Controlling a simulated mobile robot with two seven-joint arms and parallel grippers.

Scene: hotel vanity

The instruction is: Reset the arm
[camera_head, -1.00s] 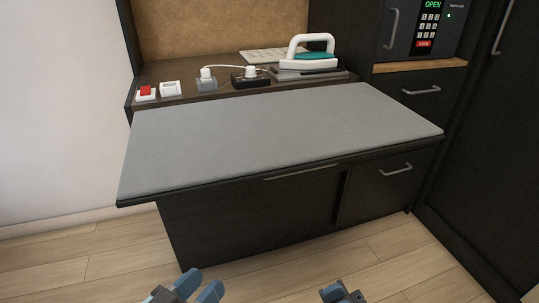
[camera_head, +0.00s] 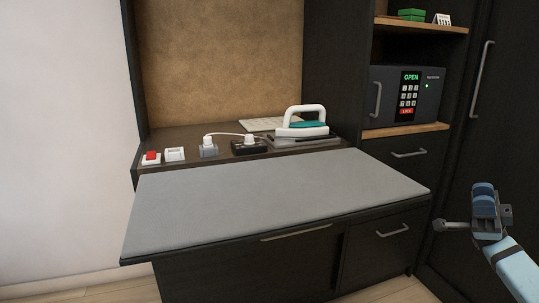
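My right gripper (camera_head: 485,199) is at the right side of the head view, raised in front of the dark cabinet. Its blue finger parts overlap from this angle, so I cannot tell whether they are open or shut. I see no object held in it. A short grey part sticks out to the left beside it. My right forearm comes in from the lower right corner. My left gripper is out of view.
A grey padded board (camera_head: 270,200) covers the counter front. Behind it are a white and teal iron (camera_head: 302,123), plugs with a cord (camera_head: 208,146) and a red switch (camera_head: 151,157). A safe (camera_head: 407,92) reading OPEN stands on the right shelf. The space above the board is clear.

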